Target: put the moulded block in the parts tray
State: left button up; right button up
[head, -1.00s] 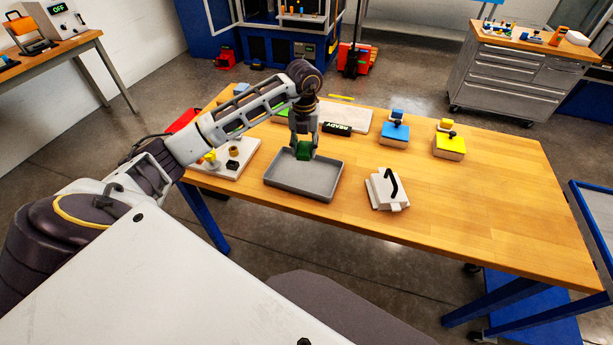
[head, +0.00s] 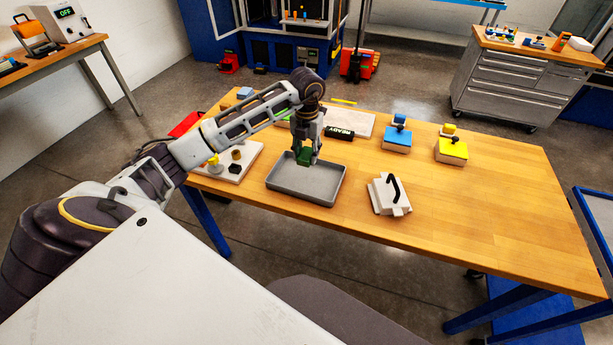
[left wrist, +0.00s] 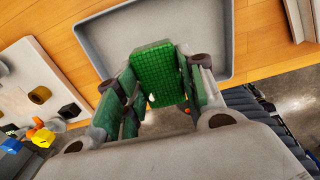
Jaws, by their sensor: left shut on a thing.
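The green moulded block (head: 304,157) is held between the fingers of my left gripper (head: 306,155), which is shut on it. The block also shows in the left wrist view (left wrist: 158,75), between the finger pads. The grey parts tray (head: 291,194) lies on the wooden table, and its inside looks empty. In the head view the block is over the back part of the tray. I cannot tell exactly how high it is above the tray floor. The tray also shows in the left wrist view (left wrist: 213,28). My right gripper is not in view.
A white board with small parts (head: 240,165) lies left of the tray. A white block with a black handle (head: 388,195) is to its right. The table's right side is clear.

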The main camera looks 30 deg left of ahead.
pick_arm(q)
send_over(307, 179)
jog(key=shift+a+f+p, duration=0.1)
jog(key=shift+f+p, duration=0.25)
jog(key=shift+f, duration=2.5)
jog(key=shift+f, duration=0.5)
notch_tip(307, 179, down, 2)
jog(key=shift+f, duration=0.35)
jog(key=shift+f, duration=0.15)
jog(key=o, duration=1)
